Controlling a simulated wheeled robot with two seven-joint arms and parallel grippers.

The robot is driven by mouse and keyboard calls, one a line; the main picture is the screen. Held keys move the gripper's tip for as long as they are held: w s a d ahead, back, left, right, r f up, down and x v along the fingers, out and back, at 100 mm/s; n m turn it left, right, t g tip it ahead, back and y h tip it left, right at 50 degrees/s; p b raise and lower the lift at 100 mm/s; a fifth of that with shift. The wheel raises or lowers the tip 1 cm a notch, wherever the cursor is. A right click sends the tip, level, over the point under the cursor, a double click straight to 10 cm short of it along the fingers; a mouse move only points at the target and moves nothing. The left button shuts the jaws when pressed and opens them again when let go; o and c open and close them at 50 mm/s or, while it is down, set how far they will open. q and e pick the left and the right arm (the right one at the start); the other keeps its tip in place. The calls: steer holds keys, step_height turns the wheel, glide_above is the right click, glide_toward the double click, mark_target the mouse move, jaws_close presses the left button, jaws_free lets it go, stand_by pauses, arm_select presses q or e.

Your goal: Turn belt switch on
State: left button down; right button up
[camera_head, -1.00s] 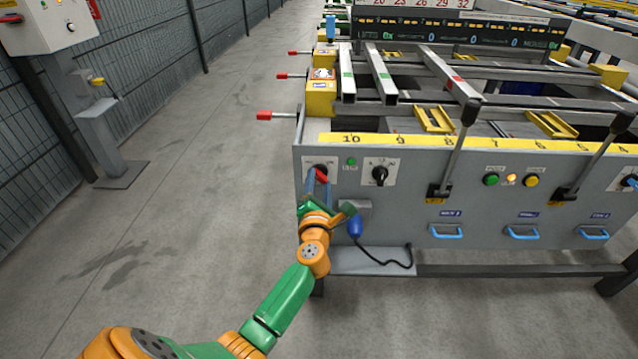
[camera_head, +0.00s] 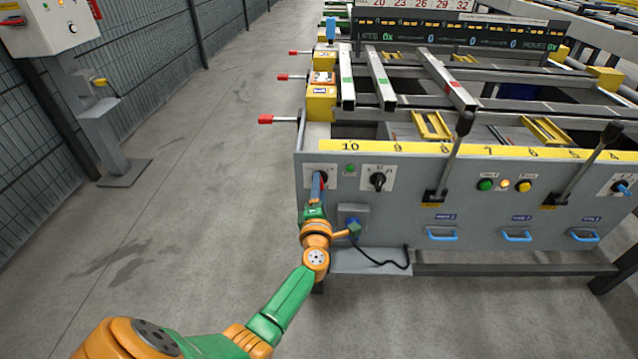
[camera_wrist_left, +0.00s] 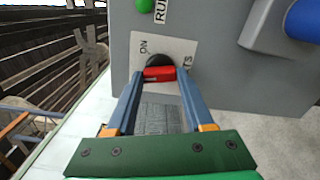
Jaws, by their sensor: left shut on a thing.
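My left gripper (camera_wrist_left: 158,80) is shut on the red handle, one blue finger on each side. In the wrist view the handle lies roughly crosswise. In the head view my left gripper (camera_head: 318,182) covers most of the switch. A green lamp (camera_head: 350,168) is right of the switch. My right gripper is not in view.
A black knob (camera_head: 378,181) on a white plate is to the right of the switch. A blue plug with a black cable (camera_head: 385,263) is below. Two black-knobbed levers (camera_head: 451,155) stand along the panel.

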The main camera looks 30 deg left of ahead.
arm_select(q)
steer(key=shift+m+p, duration=2)
steer(key=shift+m, duration=3.8)
steer(key=shift+c, duration=1.4)
jaws_free()
